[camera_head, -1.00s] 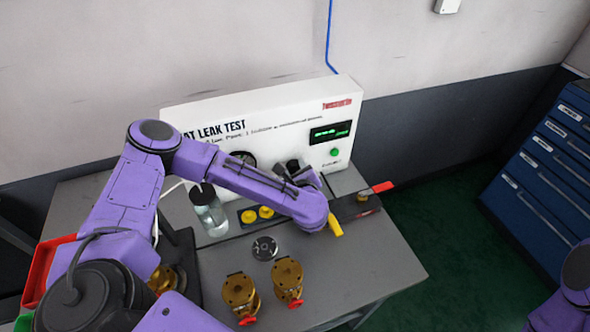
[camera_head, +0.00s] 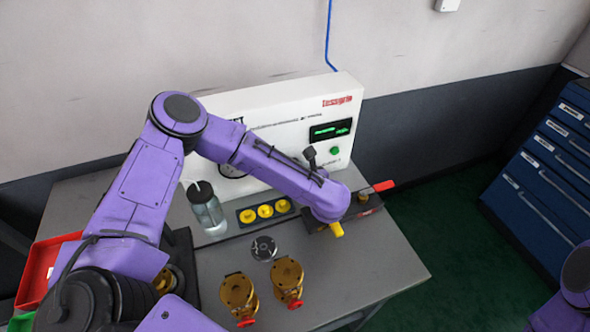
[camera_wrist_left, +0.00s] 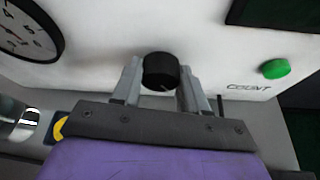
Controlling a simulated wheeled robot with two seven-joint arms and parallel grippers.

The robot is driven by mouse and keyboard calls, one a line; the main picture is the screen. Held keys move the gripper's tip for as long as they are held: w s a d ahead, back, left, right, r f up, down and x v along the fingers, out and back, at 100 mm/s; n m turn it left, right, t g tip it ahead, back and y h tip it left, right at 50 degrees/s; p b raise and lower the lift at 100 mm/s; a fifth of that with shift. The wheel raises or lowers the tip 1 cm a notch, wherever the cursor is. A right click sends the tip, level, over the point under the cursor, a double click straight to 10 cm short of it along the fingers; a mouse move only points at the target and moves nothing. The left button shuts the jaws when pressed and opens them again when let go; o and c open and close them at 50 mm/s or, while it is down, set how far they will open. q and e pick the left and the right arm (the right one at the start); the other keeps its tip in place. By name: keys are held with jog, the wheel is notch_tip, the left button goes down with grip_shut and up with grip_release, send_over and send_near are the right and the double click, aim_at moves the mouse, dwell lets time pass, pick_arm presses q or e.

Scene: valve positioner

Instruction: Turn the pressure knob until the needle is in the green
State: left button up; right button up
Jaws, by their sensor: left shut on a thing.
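The black pressure knob (camera_wrist_left: 161,71) sticks out from the white panel in the left wrist view, with a small pale mark near its lower edge. My left gripper (camera_wrist_left: 162,82) has one finger on each side of it and is shut on it. The gauge (camera_wrist_left: 28,30) is at the upper left of that view, cut by the frame edge. I cannot tell where its needle points against a green zone. My right gripper is out of view.
The white test box (camera_head: 285,110) stands at the back of the grey table (camera_head: 375,265). A green button (camera_wrist_left: 276,68) is right of the knob. A clear bottle (camera_head: 207,211), yellow-capped block (camera_head: 264,210), brass valves (camera_head: 288,277) and red-handled fixture (camera_head: 362,203) stand nearby.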

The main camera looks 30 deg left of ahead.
pick_arm(q)
jog(key=shift+f+m+g+y+b, duration=0.1)
jog(key=shift+m+g+y+b, duration=0.5)
jog(key=shift+m, duration=0.8)
jog(key=shift+d, duration=0.1)
jog(key=o, duration=1.1)
jog(key=shift+c, duration=0.2)
jog(key=b+v, duration=0.2)
jog(key=v, duration=0.8)
jog(key=shift+d+b, duration=0.3)
jog(key=shift+b, duration=0.05)
